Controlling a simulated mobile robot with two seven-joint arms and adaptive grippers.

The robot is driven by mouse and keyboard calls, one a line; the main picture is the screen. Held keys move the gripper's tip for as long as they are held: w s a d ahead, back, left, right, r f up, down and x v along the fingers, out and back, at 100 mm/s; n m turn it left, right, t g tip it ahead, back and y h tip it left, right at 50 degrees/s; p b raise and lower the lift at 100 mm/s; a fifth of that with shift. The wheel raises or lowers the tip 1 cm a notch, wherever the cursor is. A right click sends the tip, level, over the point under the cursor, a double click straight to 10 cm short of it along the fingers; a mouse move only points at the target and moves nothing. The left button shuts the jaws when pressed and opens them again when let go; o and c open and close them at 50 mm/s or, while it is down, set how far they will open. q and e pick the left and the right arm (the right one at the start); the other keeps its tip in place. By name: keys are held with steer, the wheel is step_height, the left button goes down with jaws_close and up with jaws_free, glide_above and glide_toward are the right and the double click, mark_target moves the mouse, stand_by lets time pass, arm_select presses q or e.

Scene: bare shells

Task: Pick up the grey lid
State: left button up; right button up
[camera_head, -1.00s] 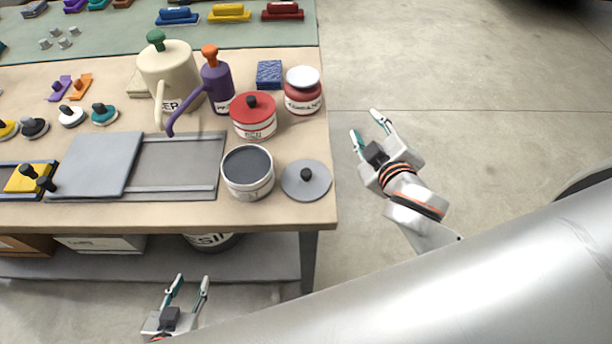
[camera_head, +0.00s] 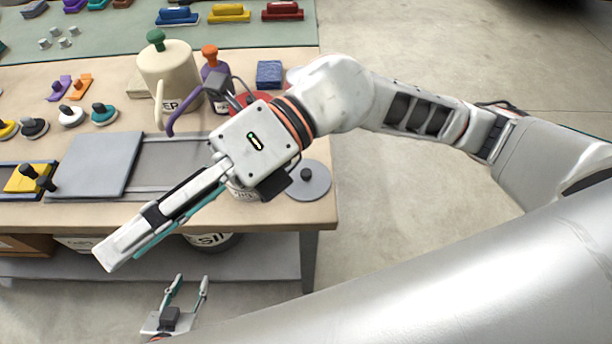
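The grey lid (camera_head: 314,188) lies flat on the table at its front right corner, with its black knob up. My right gripper (camera_head: 120,255) reaches in from the right, large in view, its fingers pointing down and left past the table's front edge. Its wrist passes above and just left of the lid, and its fingers are seen nearly edge-on, so their opening is unclear. I see nothing held in it. My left gripper (camera_head: 188,284) is small, low in front of the table, open and empty.
An open white tin (camera_head: 245,194) beside the lid is mostly hidden behind my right gripper. The red-lidded tin is mostly covered too. A cream watering can (camera_head: 170,70), a purple can (camera_head: 214,75) and a blue block (camera_head: 269,73) stand behind. Floor right of the table is clear.

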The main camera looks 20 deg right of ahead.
steer(key=w+d+f+t+h, duration=0.35)
steer(key=d+f+h, duration=0.25)
steer(key=f, duration=0.4)
steer(key=m+t+h, duration=0.4)
steer(key=h, duration=0.4)
glide_above(306, 172)
steer(key=f, duration=0.3)
steer(key=s+f, duration=0.1)
steer(key=shift+d+f, duration=0.25)
steer(key=shift+f, duration=0.1)
steer(key=f, duration=0.6)
steer(key=shift+w+a+f+p, duration=0.2)
steer(key=shift+w+f+p, duration=0.1)
steer(key=shift+w+f, duration=0.1)
steer(key=shift+r, duration=0.1)
jaws_close()
